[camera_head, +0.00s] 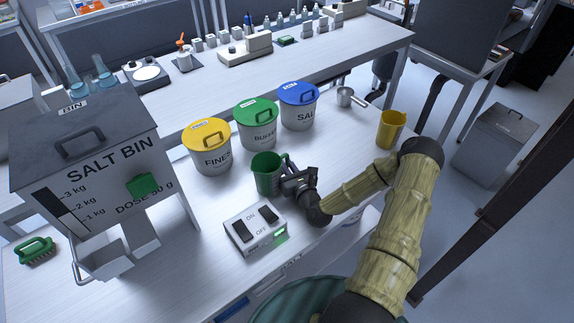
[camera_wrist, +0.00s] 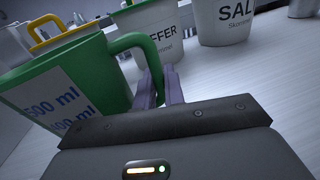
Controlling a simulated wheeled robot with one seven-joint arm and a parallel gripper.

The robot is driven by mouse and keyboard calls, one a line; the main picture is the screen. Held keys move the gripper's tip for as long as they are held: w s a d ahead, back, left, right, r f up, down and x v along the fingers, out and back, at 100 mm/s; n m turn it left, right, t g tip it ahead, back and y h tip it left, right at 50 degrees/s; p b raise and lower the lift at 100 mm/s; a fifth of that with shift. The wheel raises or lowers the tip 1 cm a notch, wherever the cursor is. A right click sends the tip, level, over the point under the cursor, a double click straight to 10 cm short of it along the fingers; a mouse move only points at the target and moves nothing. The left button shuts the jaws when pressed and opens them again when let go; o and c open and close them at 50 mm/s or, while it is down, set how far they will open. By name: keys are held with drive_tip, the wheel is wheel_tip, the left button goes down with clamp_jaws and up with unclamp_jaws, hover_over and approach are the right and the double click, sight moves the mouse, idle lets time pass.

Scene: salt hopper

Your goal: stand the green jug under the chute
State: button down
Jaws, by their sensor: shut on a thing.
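The green jug (camera_head: 266,177) is upright near the middle of the table, in front of the green-lidded bucket. My gripper (camera_head: 286,178) is shut on its handle from the right. In the wrist view the fingers (camera_wrist: 162,88) close on the green handle (camera_wrist: 128,42), and the jug's side (camera_wrist: 90,75) shows a ml scale. I cannot tell whether the jug's base touches the table. The salt bin (camera_head: 88,150) stands at the left with a green dose part on its front.
Buckets with yellow (camera_head: 211,150), green (camera_head: 256,127) and blue (camera_head: 298,108) lids line up behind.

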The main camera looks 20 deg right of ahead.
drive_tip(key=shift+f, duration=0.2)
drive_tip(key=c, duration=1.5)
unclamp_jaws()
drive_tip(key=shift+r, duration=0.1)
drive_tip(key=shift+r, duration=0.2)
drive_tip(key=s, duration=0.3)
drive_tip(key=s+d+b, duration=0.1)
drive_tip(key=s, duration=0.3)
drive_tip(key=s+b, duration=0.1)
drive_tip(key=s, duration=0.3)
drive_tip(key=shift+d+f, duration=0.2)
drive_tip(key=shift+d, duration=0.05)
drive_tip(key=shift+s+r, duration=0.1)
drive_tip(key=shift+s, duration=0.35)
